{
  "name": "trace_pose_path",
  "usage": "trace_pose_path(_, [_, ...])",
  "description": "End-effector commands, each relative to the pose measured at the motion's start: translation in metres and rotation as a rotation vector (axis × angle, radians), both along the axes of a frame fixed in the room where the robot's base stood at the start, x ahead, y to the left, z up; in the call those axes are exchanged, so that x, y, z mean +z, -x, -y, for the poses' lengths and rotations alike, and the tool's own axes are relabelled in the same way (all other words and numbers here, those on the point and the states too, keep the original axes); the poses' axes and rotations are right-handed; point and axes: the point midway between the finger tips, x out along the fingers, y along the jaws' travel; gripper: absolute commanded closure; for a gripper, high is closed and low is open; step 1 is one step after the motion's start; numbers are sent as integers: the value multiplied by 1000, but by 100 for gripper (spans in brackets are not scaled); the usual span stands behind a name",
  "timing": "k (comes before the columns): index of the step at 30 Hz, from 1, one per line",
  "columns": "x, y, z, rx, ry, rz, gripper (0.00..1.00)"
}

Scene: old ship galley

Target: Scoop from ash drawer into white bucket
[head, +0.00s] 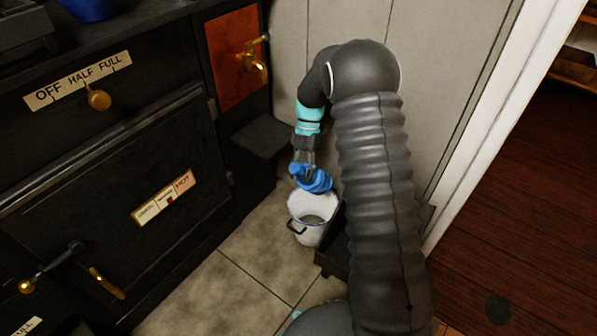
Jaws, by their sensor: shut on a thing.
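My gripper (306,170) is shut on a blue scoop (318,181) and points down. The scoop is over the back part of the white bucket (308,234); I cannot tell whether it touches the rim. The bucket stands upright on the tiled floor and has a dark handle at its left. Something pale and rough shows at its top, below the scoop. I cannot tell whether the scoop holds ash. I cannot make out the ash drawer for certain; a black box-like ledge (262,136) juts from the stove's right end.
The black stove (110,170) with brass knobs and a copper panel (236,58) fills the left. A pale panelled wall (300,25) is behind the bucket. A dark object (333,262) stands close right of the bucket, partly behind my arm. Floor tiles in front are clear.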

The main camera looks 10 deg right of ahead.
Motion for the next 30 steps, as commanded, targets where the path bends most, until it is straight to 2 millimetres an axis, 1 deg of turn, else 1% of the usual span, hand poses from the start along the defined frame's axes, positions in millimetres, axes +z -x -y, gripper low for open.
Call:
trace_pose_path(1, [5,-3,2,-3,-13,-11,100])
trace_pose_path(15, [17,-21,20,-2,-134,-134,100])
trace_pose_path(21, [19,-24,24,-1,-160,-159,100])
trace_pose_path(30, [19,-25,25,0,-166,-163,100])
